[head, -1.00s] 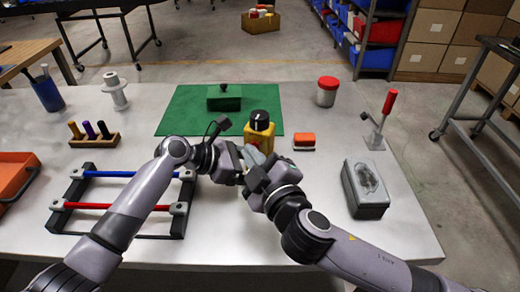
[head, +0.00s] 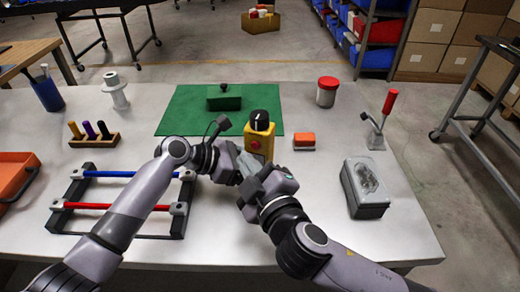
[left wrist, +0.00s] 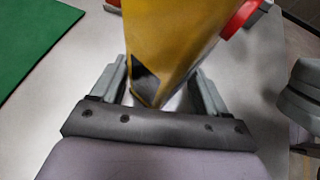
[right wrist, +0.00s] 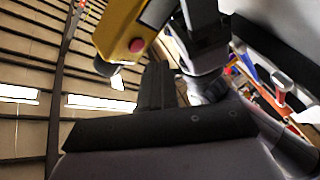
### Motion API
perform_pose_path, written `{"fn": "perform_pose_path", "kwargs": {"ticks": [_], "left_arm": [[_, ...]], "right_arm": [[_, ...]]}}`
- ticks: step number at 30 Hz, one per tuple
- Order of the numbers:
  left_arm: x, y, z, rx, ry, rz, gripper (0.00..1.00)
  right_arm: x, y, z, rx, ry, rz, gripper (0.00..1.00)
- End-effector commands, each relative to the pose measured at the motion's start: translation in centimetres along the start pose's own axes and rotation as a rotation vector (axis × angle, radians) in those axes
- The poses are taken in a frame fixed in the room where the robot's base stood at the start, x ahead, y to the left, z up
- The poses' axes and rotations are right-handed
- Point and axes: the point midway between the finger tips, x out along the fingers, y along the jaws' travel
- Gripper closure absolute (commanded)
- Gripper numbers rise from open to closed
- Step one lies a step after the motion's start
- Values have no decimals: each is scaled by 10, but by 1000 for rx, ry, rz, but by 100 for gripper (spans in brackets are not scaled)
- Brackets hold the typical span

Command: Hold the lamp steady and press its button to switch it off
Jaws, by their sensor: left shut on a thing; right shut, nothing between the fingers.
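The lamp (head: 260,141) has a yellow body and a dark top and stands upright near the front edge of the green mat. Its round red button is on the front and shows in the right wrist view (right wrist: 137,45). My left gripper (head: 238,160) is shut on the lamp body (left wrist: 172,35), with a finger on each side in the left wrist view. My right gripper (right wrist: 157,80) is shut and empty, in front of the lamp and apart from the button. Whether the lamp is lit cannot be told.
A red-orange block (head: 304,142) lies just right of the lamp. A grey box (head: 366,205) and a red-handled lever (head: 377,133) stand farther right. A rack with red and blue bars (head: 105,206) lies left.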

Motion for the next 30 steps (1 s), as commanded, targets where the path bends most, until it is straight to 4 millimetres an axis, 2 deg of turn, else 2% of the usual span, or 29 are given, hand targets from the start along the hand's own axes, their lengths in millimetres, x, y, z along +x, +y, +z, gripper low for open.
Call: {"fn": "perform_pose_path", "kwargs": {"ticks": [12, 26, 27, 29, 30], "left_arm": [[0, 0, 0, 1, 0, 0, 52], [0, 0, 0, 1, 0, 0, 52], [0, 0, 0, 1, 0, 0, 19], [0, 0, 0, 1, 0, 0, 0], [0, 0, 0, 1, 0, 0, 0]], "right_arm": [[-29, -22, -21, 2, -2, -2, 100], [-34, -25, -24, -1, -1, 1, 100], [-34, -24, -24, -1, -1, 1, 100], [-34, -24, -24, -1, -1, 1, 100], [-34, -24, -24, -1, -1, 1, 100]]}}
